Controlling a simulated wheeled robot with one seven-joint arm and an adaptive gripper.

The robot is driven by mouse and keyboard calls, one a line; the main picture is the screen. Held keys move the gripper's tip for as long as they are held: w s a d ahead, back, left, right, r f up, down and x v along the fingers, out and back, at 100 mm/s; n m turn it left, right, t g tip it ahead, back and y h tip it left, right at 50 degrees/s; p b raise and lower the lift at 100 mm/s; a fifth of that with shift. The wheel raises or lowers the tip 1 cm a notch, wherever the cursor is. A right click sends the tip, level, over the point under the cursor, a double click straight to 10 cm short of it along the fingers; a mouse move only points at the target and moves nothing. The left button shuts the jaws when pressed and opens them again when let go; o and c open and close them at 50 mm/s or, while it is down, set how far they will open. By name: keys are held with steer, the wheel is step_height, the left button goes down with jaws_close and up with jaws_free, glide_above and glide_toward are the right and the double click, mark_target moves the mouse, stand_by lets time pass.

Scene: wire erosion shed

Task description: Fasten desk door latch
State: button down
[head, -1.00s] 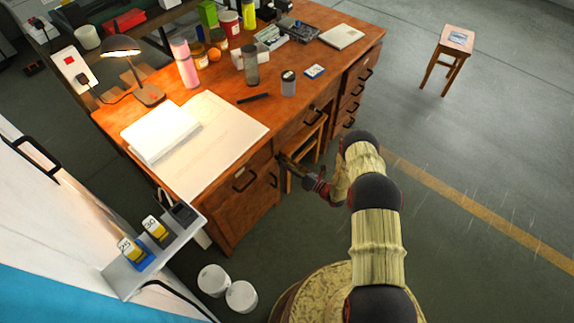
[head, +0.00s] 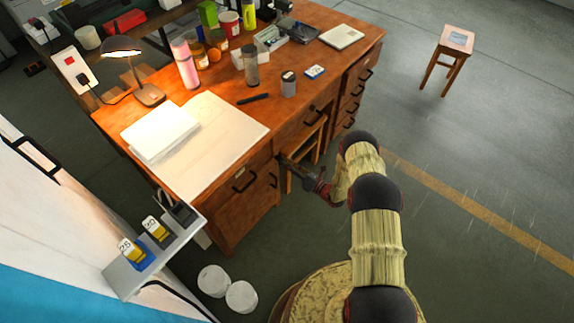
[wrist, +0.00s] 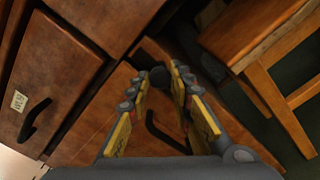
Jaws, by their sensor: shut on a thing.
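The wooden desk (head: 225,219) has a lower door with a black handle (head: 273,181), facing my arm. In the wrist view the door (wrist: 98,122) fills the middle, and its curved black handle (wrist: 163,137) shows behind and between my fingers. My gripper (head: 285,162) is at the upper right edge of the door in the head view. In the wrist view my gripper (wrist: 162,76) is shut on a small dark, rounded piece (wrist: 158,78) at its fingertips, which appears to be the door latch. The fingers hide most of the latch, so its exact angle cannot be told.
A wooden stool (wrist: 262,78) stands close to the right of my fingers, in the desk's knee space. A labelled drawer (wrist: 50,75) is on the left. White drums (head: 241,296) stand on the floor near the desk.

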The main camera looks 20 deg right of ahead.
steer(key=shift+n+b, duration=2.85)
steer(key=shift+n, duration=6.15)
steer(key=c, duration=1.6)
jaws_free()
steer(key=shift+o, duration=0.2)
